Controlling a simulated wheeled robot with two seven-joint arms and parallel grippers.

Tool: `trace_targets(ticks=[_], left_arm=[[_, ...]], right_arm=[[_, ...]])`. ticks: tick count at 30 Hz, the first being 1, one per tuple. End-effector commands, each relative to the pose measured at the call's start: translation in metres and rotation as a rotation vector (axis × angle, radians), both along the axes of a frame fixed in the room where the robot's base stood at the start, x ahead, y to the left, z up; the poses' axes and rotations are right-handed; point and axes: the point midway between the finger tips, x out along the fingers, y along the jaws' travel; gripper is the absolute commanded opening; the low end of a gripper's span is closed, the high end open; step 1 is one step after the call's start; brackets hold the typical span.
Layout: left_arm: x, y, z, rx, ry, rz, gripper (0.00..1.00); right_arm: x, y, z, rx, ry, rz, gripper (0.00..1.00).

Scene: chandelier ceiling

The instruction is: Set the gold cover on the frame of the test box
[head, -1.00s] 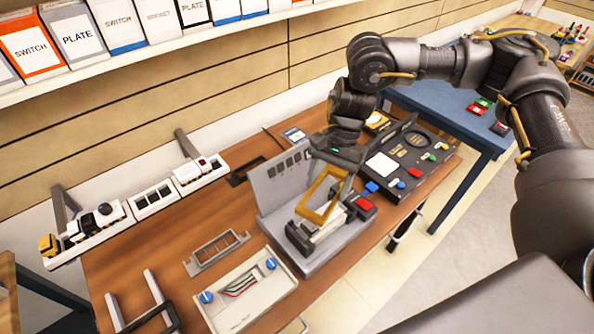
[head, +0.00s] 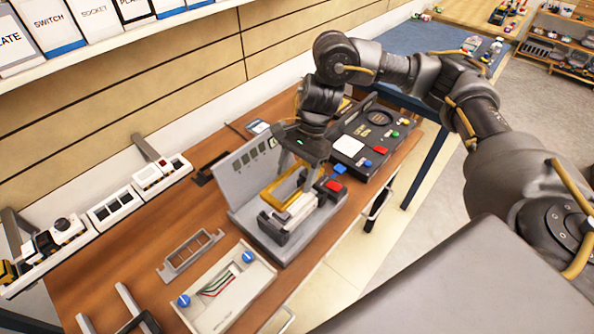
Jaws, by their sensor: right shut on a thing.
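The gold cover (head: 283,186) is a rectangular open frame, held tilted by my right gripper (head: 312,168), which is shut on it. The cover sits just above or against the pale plates in a grey stand (head: 245,172); I cannot tell whether it touches them. A pale box (head: 262,284) with two blue knobs and coloured wires in its opening lies at the table's front, left of the stand; it looks like the test box. My left gripper is not in view.
A black panel (head: 384,133) with coloured buttons lies right of the stand. Red (head: 333,187) and blue (head: 340,169) blocks are close to my gripper. White socket strips (head: 112,207) line the back left. Grey handles (head: 130,305) stand at the front left. Brown tabletop shows between them.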

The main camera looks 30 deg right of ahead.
Motion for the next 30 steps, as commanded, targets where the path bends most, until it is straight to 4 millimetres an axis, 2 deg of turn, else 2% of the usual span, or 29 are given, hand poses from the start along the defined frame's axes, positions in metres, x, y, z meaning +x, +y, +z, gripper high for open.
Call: trace_targets(ticks=[9, 15, 30], left_arm=[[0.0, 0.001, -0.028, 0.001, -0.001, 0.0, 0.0], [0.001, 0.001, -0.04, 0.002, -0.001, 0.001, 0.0], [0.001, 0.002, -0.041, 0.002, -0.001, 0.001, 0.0]], right_arm=[[0.0, 0.0, -0.038, 0.0, 0.001, -0.002, 0.41], [0.0, 0.0, -0.055, 0.0, 0.0, 0.0, 0.41], [0.0, 0.0, -0.057, 0.0, 0.0, 0.0, 0.41]])
